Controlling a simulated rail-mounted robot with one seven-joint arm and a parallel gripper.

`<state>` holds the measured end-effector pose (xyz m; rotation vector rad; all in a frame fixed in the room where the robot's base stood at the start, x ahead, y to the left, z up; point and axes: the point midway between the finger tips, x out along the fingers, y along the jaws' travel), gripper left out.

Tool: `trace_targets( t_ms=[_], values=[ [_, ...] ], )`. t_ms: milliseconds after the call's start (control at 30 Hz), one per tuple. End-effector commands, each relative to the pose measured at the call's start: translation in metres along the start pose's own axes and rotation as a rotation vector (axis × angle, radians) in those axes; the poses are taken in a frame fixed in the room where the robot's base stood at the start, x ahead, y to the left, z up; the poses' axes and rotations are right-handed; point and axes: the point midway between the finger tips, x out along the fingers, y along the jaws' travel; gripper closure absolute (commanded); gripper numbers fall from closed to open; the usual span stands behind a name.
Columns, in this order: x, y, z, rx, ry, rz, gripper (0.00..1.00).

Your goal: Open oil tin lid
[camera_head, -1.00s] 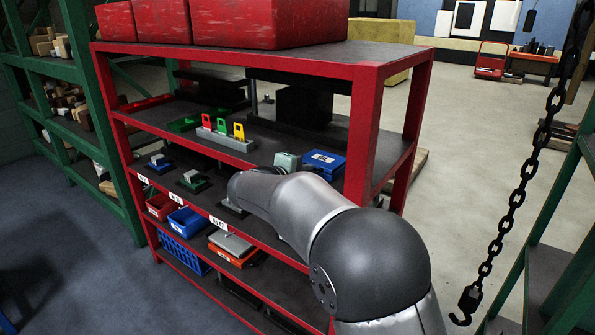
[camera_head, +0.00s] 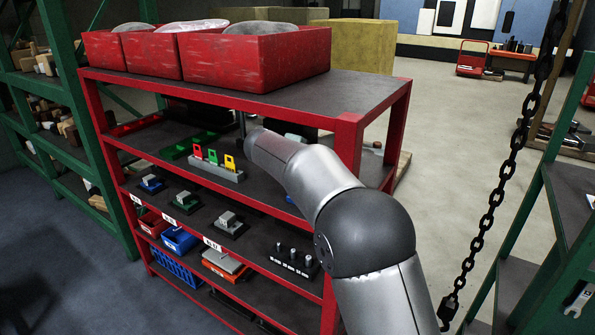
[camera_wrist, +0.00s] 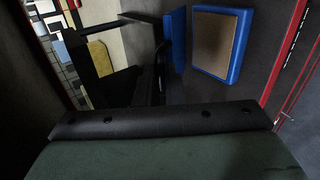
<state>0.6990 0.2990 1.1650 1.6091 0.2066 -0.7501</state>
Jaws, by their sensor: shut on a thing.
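In the wrist view, a black bar with dark bolts (camera_wrist: 160,122), apparently part of my gripper, spans the lower picture above a dark green face (camera_wrist: 160,158). The fingertips and what they hold do not show clearly. In the head view, my gripper is hidden beyond my grey arm, which reaches into the red rack. No oil tin or lid can be made out for certain. Beyond the bar in the wrist view is a blue rectangular box (camera_wrist: 248,40) with a brown inner face, with a blue panel (camera_wrist: 175,40) beside it.
The red rack (camera_head: 350,145) has posts and shelf edges close around my arm. Red bins (camera_head: 255,60) stand on top. A grey holder (camera_head: 217,172) with coloured tags and several small blocks sit on its shelves. A chain (camera_head: 497,190) hangs at the right.

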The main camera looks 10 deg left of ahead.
Motion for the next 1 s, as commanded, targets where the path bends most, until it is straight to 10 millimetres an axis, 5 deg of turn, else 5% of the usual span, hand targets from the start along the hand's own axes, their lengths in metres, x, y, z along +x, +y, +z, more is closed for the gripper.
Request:
trace_targets(
  t_ms=[400,1000],
  values=[
    [0.015,0.034,0.007,0.000,-0.001,0.002,1.00],
    [0.020,0.041,0.008,0.001,0.000,0.004,1.00]
  ],
)
